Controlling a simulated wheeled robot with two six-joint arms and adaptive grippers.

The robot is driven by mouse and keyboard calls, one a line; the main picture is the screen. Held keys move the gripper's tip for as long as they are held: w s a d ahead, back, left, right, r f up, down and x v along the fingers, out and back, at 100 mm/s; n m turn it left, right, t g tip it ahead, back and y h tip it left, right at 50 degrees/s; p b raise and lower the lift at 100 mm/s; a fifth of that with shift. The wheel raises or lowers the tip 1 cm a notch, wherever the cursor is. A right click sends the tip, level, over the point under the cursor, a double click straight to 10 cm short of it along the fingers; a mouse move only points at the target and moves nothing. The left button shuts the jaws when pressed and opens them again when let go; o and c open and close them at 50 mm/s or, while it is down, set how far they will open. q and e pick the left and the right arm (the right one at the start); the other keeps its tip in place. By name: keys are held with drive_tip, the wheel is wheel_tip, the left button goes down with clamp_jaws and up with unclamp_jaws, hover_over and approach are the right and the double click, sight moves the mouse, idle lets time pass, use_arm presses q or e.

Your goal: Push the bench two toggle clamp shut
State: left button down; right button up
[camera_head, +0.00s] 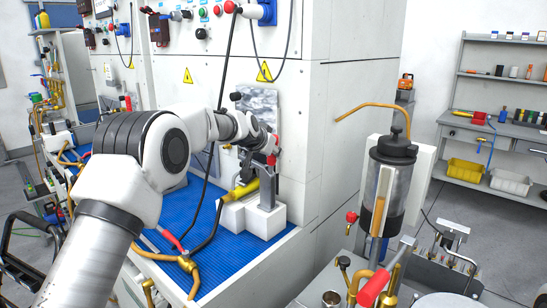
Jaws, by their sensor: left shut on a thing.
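My left arm comes in from the lower left and reaches to the bench. My left gripper (268,146) is seen from behind, small and partly hidden by its own wrist. It is shut at the red handle of the toggle clamp (272,159), above a white fixture (265,220) on the blue mat. A dark metal part of the clamp shows just below the gripper. A yellow cylindrical part (241,190) lies in the fixture under the clamp. How far the clamp is closed is too small to tell. My right gripper is not in view.
The blue ribbed mat (215,250) has hoses and brass fittings at its front left. A panel cabinet (310,130) with hanging cables stands behind. A glass cylinder apparatus (388,195) and a red-handled lever (374,288) stand at right. Shelves (500,125) are far back.

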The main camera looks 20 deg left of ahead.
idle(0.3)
use_arm(q)
drive_tip(key=c, duration=0.8)
unclamp_jaws()
drive_tip(key=shift+c, duration=0.2)
drive_tip(key=v, duration=1.2)
